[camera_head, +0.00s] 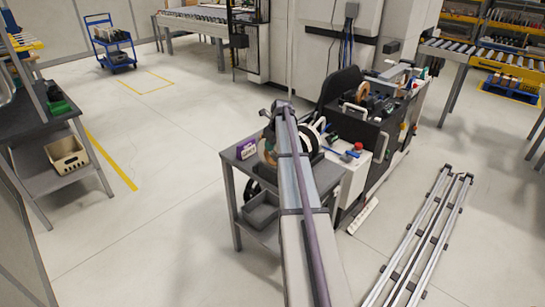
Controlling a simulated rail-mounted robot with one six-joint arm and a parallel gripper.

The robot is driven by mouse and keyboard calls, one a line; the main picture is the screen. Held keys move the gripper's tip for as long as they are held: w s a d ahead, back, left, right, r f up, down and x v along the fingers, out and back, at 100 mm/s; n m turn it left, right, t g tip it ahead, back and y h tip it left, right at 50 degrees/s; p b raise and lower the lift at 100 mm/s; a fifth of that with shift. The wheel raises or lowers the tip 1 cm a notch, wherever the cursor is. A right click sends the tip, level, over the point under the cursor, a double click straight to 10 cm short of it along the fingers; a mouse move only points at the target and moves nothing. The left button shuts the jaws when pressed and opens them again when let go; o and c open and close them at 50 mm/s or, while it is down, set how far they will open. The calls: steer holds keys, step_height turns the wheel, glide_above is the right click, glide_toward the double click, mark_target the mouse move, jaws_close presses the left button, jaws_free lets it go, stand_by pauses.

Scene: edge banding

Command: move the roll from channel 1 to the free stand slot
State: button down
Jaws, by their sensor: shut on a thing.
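My arm reaches away from the camera to a small grey stand table (331,178). My gripper (268,130) is at its far end, small and partly hidden by the arm link. It is shut on a roll, seemingly the tan-edged one (267,153) just below it at the left of the arm. Whether this roll touches the table cannot be told. A black and white roll (316,131) shows to the right of the arm. The stand slots are mostly hidden behind my arm, and I cannot make out which is free. The channel numbers are not readable.
A purple label box (246,148) sits at the table's left edge, with a grey bin (262,211) on the shelf below. The black and white edge-banding machine (372,125) stands close on the right. Aluminium rails (428,240) lie on the floor. Floor at the left is clear.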

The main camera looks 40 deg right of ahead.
mark_target(273, 162)
steer(key=shift+f+b, duration=1.05)
steer(key=shift+f, duration=0.7)
steer(key=c, duration=0.9)
jaws_free()
steer(key=shift+r, duration=0.1)
steer(key=p+v, duration=1.2)
steer(key=v, duration=0.1)
steer(key=shift+w+p, duration=0.2)
steer(key=shift+p, duration=0.15)
